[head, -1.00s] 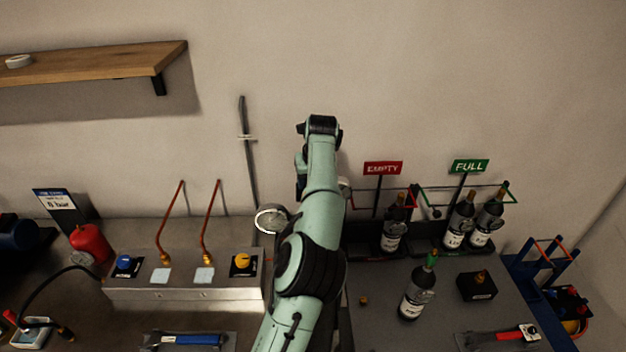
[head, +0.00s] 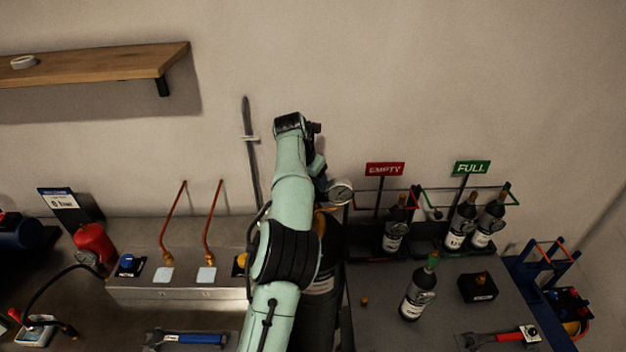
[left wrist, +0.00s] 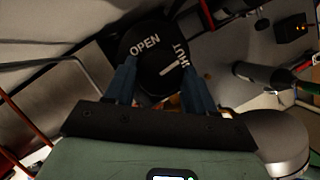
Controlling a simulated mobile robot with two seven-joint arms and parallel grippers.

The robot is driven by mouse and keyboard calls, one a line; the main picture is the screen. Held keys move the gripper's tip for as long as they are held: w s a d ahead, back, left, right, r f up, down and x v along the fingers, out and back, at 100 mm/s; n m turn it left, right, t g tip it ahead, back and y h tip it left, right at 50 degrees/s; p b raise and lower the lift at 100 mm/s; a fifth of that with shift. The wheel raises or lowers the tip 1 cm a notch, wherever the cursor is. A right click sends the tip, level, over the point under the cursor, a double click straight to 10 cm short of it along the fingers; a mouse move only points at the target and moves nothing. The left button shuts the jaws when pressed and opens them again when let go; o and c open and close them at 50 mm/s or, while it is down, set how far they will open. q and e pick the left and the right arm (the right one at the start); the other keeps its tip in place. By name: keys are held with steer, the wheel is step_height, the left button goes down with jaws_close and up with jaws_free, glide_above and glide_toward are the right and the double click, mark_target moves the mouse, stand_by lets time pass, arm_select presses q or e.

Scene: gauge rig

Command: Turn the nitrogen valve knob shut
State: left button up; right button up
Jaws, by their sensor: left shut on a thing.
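In the left wrist view, a round black knob (left wrist: 152,52) carries the white words OPEN and SHUT and a short white line. The line ends close to the lower end of the word SHUT. My left gripper (left wrist: 158,82) has its two blue fingers on opposite sides of the knob, shut on it. In the head view, my left arm covers the knob, and only a blue bit of the gripper (head: 320,188) shows beside a pressure gauge (head: 341,192). A tall dark cylinder (head: 322,262) stands below, partly behind my arm. My right gripper is not seen.
A metal box (head: 180,292) with a blue knob (head: 127,262) and copper pipes stands left of my arm. Bottles stand in racks under EMPTY (head: 385,169) and FULL (head: 471,168) signs on the right. A wooden shelf (head: 100,65) is at upper left.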

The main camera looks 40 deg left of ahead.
arm_select(q)
steer(key=shift+m+h, duration=0.3)
steer(key=shift+m, duration=0.3)
steer(key=o, duration=1)
steer(key=shift+o, duration=0.2)
steer(key=shift+r, duration=0.1)
steer(key=v, duration=1.3)
steer(key=shift+s, duration=0.1)
